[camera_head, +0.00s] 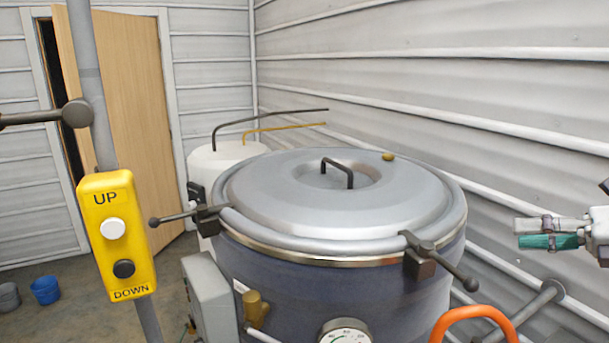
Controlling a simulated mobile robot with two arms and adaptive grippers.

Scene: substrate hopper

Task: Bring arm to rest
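My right gripper (522,233) is at the right edge, partly cut off by the frame. Its pale grey finger and teal finger point left, one just above the other. From this angle I cannot tell how far apart they are, and no held thing shows. The gripper is to the right of the hopper (340,280), apart from it in the picture. My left gripper is not in view.
The hopper's grey lid (270,190) is down, with clamps (420,250) at its rim. A yellow UP/DOWN control box (116,240) hangs at left. A white tank (215,160) is behind. A corrugated wall (450,110) runs along the right. A door (115,80) stands ajar.

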